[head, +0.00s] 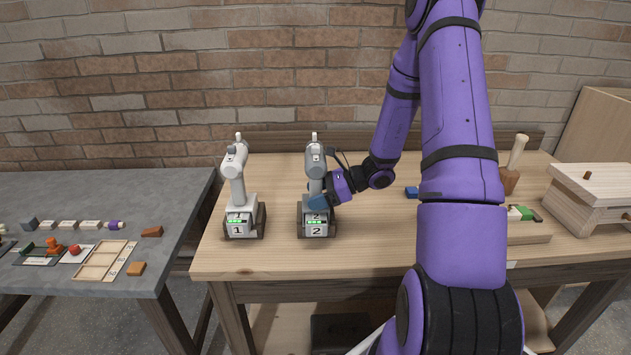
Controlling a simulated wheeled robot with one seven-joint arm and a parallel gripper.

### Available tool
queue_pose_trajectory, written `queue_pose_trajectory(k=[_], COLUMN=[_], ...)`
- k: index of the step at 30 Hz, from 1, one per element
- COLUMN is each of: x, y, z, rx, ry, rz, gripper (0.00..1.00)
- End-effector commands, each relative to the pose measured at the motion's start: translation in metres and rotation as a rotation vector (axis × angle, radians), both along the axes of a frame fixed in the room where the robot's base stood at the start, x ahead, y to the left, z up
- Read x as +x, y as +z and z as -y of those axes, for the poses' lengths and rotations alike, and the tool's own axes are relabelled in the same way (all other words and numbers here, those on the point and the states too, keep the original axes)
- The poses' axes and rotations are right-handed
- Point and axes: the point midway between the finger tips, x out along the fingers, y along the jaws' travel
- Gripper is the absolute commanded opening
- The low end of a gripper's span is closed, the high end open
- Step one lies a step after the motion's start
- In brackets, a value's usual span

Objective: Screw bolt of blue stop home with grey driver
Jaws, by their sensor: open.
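The grey driver (315,163) stands upright in the dock marked 2 (317,229) on the wooden bench. My gripper (319,197) reaches in from the right, low at this driver's handle. Its jaws are open; whether they touch the handle cannot be made out. A small blue block (411,192), perhaps the blue stop, lies on the bench to the right, beside my arm. No bolt can be made out on it, and my arm hides part of the bench there.
A white driver (236,166) stands in dock 1 (240,222), left of the grey one. A mallet (513,165), a wooden block fixture (590,195) and a board with a green piece (522,212) are at right. A grey table (70,200) with small parts is at left. The front-left bench is clear.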

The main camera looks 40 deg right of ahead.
Motion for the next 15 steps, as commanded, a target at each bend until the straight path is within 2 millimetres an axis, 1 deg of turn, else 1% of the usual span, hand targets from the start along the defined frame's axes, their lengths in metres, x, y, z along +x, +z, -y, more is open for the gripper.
queue_pose_trajectory(k=[1, 2, 3, 5, 6, 8, 9, 10, 15], x=[0.0001, 0.0, 0.0, 0.0, 0.0, 0.0, 0.0, 0.0, 0.0003], y=[0.0001, 0.0002, 0.0002, 0.0002, 0.0002, 0.0003, 0.0003, 0.0003, 0.0011], z=[0.0001, 0.0002, 0.0002, 0.0002, 0.0002, 0.0002, 0.0002, 0.0002, 0.0002], rx=[0.0, 0.0, 0.0, 0.0, 0.0, 0.0, 0.0, 0.0, 0.001], ry=[0.0, 0.0, 0.0, 0.0, 0.0, 0.0, 0.0, 0.0, 0.0], rz=[0.0, 0.0, 0.0, 0.0, 0.0, 0.0, 0.0, 0.0, 0.002], gripper=[0.68, 0.61, 0.52, 0.38, 0.29, 0.15, 0.06, 0.0, 0.0])
